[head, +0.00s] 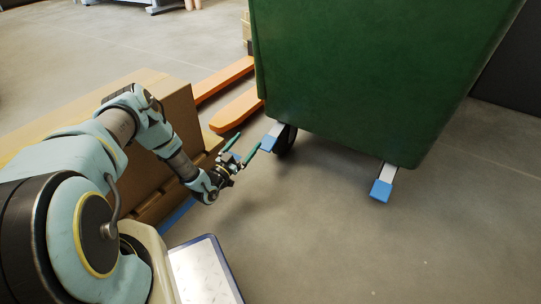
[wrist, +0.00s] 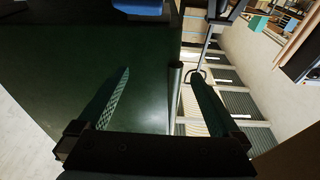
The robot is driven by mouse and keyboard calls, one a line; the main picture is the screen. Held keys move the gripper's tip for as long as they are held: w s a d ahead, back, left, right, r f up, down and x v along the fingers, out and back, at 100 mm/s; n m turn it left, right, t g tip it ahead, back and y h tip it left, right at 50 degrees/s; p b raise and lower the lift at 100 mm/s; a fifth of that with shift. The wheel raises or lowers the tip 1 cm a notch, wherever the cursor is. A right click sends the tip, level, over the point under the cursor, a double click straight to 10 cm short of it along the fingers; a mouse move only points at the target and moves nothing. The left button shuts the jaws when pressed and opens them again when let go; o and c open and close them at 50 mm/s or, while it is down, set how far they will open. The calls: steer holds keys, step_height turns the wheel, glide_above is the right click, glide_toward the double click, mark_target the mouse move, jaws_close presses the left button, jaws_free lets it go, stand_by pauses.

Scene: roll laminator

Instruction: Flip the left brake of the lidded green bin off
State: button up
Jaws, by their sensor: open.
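The green bin (head: 365,70) stands at the upper right of the head view; its lid is out of view. Its left brake (head: 270,138) is a blue pedal on a pale bracket beside a dark wheel at the left lower corner. A second blue pedal, the right brake (head: 381,190), sits at the right lower corner. My gripper (head: 248,140) is open, its two green fingers just left of the left brake, with no clear contact. In the wrist view, my open gripper (wrist: 160,74) faces a dark green bin wall (wrist: 145,100). A blue piece (wrist: 137,7), apparently a brake pedal, is cut off at the top edge.
Cardboard boxes (head: 178,115) stand on a pallet beside my arm. Orange forks (head: 238,107) lie on the floor left of the bin. Open floor (head: 320,240) lies in front of the bin.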

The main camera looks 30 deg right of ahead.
mark_target(270, 138)
steer(key=s+f+t+h+b, duration=0.1)
steer(key=s+f+h+b, duration=0.1)
steer(key=s+f+b, duration=0.3)
steer(key=shift+n, duration=0.3)
steer(key=w+d+b, duration=0.1)
steer(key=w+d, duration=0.1)
steer(key=d, duration=0.1)
steer(key=w+d+b, duration=0.1)
steer(key=w+d, duration=0.2)
steer(key=d, duration=0.1)
steer(key=w+d+b, duration=0.1)
steer(key=w+d, duration=0.1)
steer(key=d, duration=0.1)
steer(key=shift+w+d+f, duration=0.1)
steer(key=shift+w+d, duration=0.05)
steer(key=shift+d, duration=0.15)
steer(key=shift+x, duration=0.8)
steer(key=shift+y, duration=0.3)
jaws_close()
